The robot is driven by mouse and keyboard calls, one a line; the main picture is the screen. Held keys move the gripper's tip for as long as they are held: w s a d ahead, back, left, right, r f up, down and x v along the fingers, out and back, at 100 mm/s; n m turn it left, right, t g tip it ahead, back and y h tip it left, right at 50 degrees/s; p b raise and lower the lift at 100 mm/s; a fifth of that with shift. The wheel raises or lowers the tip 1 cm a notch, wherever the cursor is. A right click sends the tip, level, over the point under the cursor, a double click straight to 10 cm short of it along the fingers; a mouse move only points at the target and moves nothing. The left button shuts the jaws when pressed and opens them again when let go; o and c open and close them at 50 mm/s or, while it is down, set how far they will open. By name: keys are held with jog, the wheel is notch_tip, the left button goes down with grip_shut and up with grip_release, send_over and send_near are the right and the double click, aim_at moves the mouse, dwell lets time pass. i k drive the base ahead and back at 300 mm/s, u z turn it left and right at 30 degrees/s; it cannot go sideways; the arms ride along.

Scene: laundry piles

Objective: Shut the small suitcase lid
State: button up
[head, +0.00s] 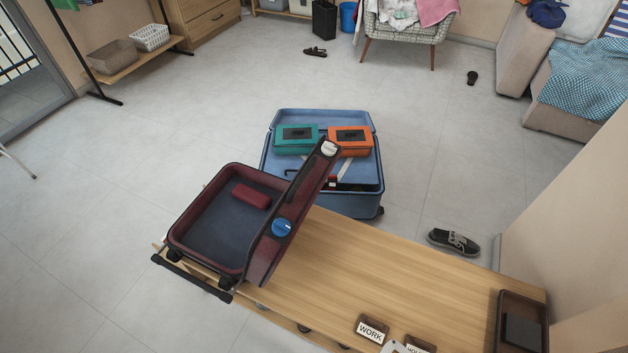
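The small suitcase (178,232) is dark red and lies at the left end of the wooden bench. Its lid (268,255) is open and stands steeply tilted along the right side of the shell. The lid bears a round blue sticker (281,227) and a small white patch (329,148) near its far upper corner. A red pouch (252,196) lies inside the shell on the dark lining. The lid hides part of the shell's right side.
The wooden bench (370,265) holds a "WORK" tag (371,330), another tag (420,344) and a dark tray (541,309). Behind it, an open blue suitcase (325,116) holds teal (296,140) and orange (350,140) cases. A shoe (454,241) lies on the floor near the wall.

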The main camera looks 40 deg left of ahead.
aim_at(266, 253)
jog(key=k, duration=0.1)
jog(key=u, duration=1.65)
